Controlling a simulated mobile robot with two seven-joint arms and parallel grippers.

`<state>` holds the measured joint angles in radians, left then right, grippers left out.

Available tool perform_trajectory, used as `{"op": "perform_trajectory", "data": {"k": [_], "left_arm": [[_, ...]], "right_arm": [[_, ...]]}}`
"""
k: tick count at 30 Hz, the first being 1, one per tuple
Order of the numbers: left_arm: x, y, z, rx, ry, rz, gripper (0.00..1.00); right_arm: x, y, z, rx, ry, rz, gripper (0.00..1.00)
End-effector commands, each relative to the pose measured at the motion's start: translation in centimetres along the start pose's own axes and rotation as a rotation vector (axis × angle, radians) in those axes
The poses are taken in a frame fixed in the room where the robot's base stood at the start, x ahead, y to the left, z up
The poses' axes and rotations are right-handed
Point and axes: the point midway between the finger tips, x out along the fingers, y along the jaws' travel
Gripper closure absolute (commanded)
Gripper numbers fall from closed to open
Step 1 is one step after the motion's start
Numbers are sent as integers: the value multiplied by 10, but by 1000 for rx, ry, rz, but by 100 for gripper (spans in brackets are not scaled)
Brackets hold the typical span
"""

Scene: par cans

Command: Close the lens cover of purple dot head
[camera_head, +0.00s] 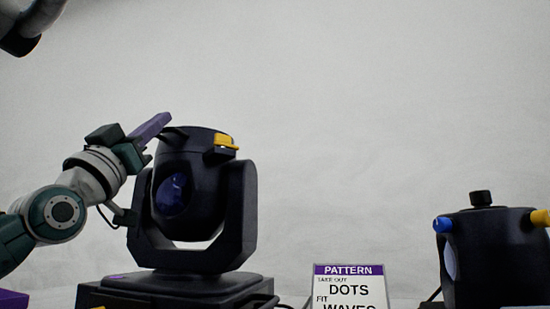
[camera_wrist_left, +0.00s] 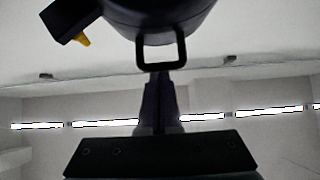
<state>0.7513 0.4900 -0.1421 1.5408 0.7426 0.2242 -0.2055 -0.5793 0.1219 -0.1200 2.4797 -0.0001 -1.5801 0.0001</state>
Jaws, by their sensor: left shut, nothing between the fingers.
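The purple dot head is a black moving-head lamp (camera_head: 205,169) in a black yoke on a base, left of centre in the head view. Its round purple lens (camera_head: 172,194) faces left and shows. A yellow tab (camera_head: 226,142) sits on a black block at its top right. My left gripper (camera_head: 163,119) is shut and empty, its purple fingers beside the head's upper left edge. In the left wrist view, the shut fingers (camera_wrist_left: 160,78) point at a black loop handle (camera_wrist_left: 161,49) under the dark head (camera_wrist_left: 160,8). I cannot tell whether they touch it.
A sign (camera_head: 349,287) reading PATTERN, TAKE OUT DOTS, FIT WAVES stands right of the base. A second black lamp (camera_head: 493,262) with blue and yellow knobs stands at the far right. The space above and between the lamps is clear.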

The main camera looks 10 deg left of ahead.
Motion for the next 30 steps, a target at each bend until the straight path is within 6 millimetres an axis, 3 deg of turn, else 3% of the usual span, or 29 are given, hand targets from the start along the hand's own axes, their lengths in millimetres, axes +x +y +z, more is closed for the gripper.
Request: {"op": "perform_trajectory", "data": {"k": [1,6,22,26,30], "left_arm": [[-6,0,4,0,1,0,100],[-8,0,6,1,1,-1,100],[-9,0,6,1,-3,-1,100],[-4,0,3,1,-3,-1,100],[11,0,-9,1,-2,-1,100]], "right_arm": [[9,0,3,1,0,0,20],[17,-1,5,2,1,-1,20],[18,-2,6,3,1,-3,20],[14,-2,4,3,1,-3,20],[-5,-1,-2,3,0,-3,20]]}}
